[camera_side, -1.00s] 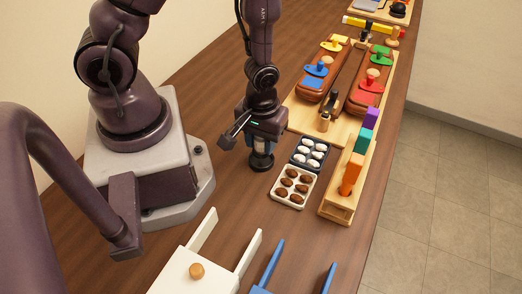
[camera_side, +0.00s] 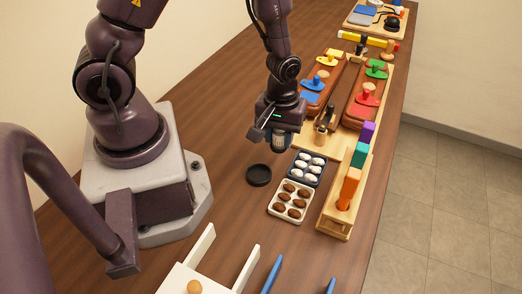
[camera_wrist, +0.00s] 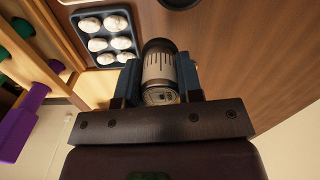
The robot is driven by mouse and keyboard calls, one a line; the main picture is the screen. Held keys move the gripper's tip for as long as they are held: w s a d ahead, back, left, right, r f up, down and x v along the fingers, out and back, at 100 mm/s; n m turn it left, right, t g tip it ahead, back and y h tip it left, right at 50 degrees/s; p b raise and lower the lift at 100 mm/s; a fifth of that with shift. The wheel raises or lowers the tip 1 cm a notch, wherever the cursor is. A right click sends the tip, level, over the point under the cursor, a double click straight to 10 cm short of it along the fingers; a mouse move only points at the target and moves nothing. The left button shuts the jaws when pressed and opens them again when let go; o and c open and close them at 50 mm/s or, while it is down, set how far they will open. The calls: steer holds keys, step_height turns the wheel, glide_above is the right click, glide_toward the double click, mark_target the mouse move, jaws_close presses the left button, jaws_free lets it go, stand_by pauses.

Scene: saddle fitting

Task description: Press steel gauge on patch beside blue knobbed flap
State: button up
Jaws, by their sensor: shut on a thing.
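My gripper (camera_side: 282,138) is shut on the steel gauge (camera_wrist: 159,70), a ribbed metal cylinder with a dark end, held between the blue-grey jaws in the wrist view. In the side view the gauge (camera_side: 280,145) is mostly hidden by the gripper and hangs above the table. The blue knobbed flap (camera_side: 314,85) lies on the left brown leather piece, up and right of my gripper. A blue patch (camera_side: 310,98) lies beside it on the near side. The gauge is apart from both.
A black round holder (camera_side: 259,175) stands empty below my gripper. Trays of white pieces (camera_side: 308,168) and brown pieces (camera_side: 291,201) lie nearby. A wooden rack (camera_side: 338,218) with coloured blocks and a dark-topped post (camera_side: 321,135) stand right. The right leather piece has red and green flaps.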

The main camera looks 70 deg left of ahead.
steer(key=w+a+r+n, duration=0.2)
steer(key=w+a+n, duration=0.1)
steer(key=w+a, duration=0.55)
step_height(320, 180, up, 3)
steer(key=n, duration=0.1)
glide_above(309, 95)
steer(key=shift+a+r, duration=0.1)
steer(key=shift+r, duration=0.1)
steer(key=shift+w+f, duration=0.1)
steer(key=shift+f, duration=1.2)
steer(key=shift+f, duration=1.05)
steer(key=o, duration=0.9)
steer(key=shift+c, duration=0.2)
